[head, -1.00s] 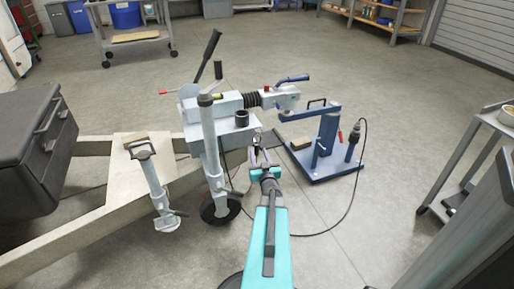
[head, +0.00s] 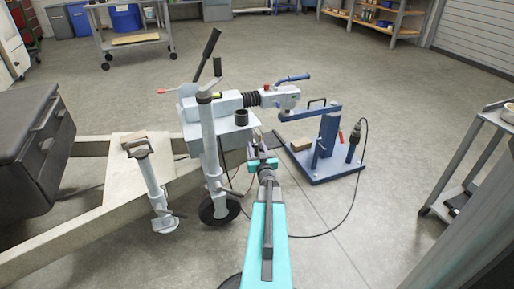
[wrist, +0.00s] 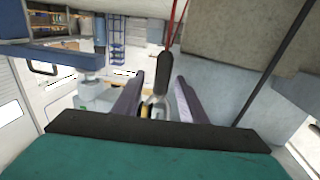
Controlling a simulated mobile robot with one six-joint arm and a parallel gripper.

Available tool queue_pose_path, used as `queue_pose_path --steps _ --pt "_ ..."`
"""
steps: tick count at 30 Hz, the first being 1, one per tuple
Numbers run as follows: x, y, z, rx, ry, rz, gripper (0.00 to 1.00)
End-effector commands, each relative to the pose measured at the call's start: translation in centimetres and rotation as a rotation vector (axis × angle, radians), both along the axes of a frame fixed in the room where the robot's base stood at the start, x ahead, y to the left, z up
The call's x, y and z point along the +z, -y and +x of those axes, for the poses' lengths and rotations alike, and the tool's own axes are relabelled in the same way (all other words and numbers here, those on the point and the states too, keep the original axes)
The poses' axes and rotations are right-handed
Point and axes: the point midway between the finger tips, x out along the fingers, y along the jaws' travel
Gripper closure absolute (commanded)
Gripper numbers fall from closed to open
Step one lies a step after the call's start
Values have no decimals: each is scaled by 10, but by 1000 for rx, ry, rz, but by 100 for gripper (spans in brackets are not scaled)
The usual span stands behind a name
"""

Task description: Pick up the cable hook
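The cable hook (wrist: 161,77) shows in the wrist view with a dark sleeve on top and a pale metal hook below. It hangs from a thin red cable and lies between my two fingers. My gripper (wrist: 159,98) is open, with one finger on each side of the hook and visible gaps. In the head view my gripper (head: 262,153) is just right of the trailer's jockey wheel post, under the coupling. The hook is too small or hidden to make out in the head view.
The grey trailer coupling (head: 275,97) lies above my gripper. The jockey wheel post (head: 209,145) is close on the left. A blue stand (head: 328,140) with a black cable is to the right. A cart (head: 468,175) stands farther right, with open floor between.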

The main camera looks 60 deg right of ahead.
Motion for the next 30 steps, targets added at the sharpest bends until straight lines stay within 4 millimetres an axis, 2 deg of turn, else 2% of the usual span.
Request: queue_pose_path --steps 8,15,30 --pt "0 0 0 0 0 0 62" --pt "0 0 0 0 0 0 100" --pt "6 -1 1 2 1 -1 100"
